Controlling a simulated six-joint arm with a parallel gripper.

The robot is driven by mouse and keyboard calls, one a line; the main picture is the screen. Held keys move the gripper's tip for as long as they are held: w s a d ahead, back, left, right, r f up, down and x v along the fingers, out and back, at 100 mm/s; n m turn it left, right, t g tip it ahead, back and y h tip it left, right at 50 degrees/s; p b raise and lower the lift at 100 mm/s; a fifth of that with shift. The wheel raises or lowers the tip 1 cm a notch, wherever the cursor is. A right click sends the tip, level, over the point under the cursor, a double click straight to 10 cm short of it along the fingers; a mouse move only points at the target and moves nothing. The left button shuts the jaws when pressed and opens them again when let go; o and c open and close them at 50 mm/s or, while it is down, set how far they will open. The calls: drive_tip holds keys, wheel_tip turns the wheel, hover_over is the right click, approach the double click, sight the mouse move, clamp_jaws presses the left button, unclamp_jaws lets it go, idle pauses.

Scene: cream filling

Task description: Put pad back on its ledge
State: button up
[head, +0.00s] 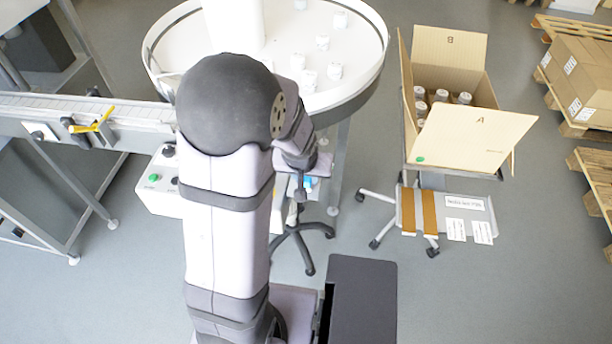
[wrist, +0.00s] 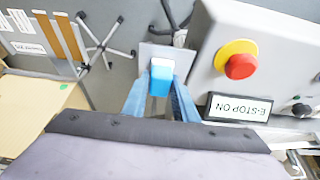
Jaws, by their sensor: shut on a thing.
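The pad (wrist: 161,78), a small block with a blue face and a white end, is between the blue fingers of my gripper (wrist: 160,86) in the wrist view. My gripper is shut on it. A light grey plate that looks like the ledge (wrist: 150,51) lies directly behind the pad, beside the control box. I cannot tell whether the pad touches it. In the head view my arm hides most of the gripper; a small patch of blue shows beside the wrist, under the round table's rim.
The control box (wrist: 215,80) with a red emergency stop (wrist: 240,66) and a label stands close right of the pad. In the head view, an open carton (head: 450,135) with bottles stands right. A white round table (head: 375,68) with several bottles is behind my arm.

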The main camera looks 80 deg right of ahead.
drive_tip(key=shift+f, duration=0.1)
drive_tip(key=o, duration=1)
drive_tip(key=shift+r, duration=0.25)
drive_tip(key=v, duration=1.2)
drive_tip(key=shift+b, duration=0.45)
drive_tip(key=shift+f, duration=0.1)
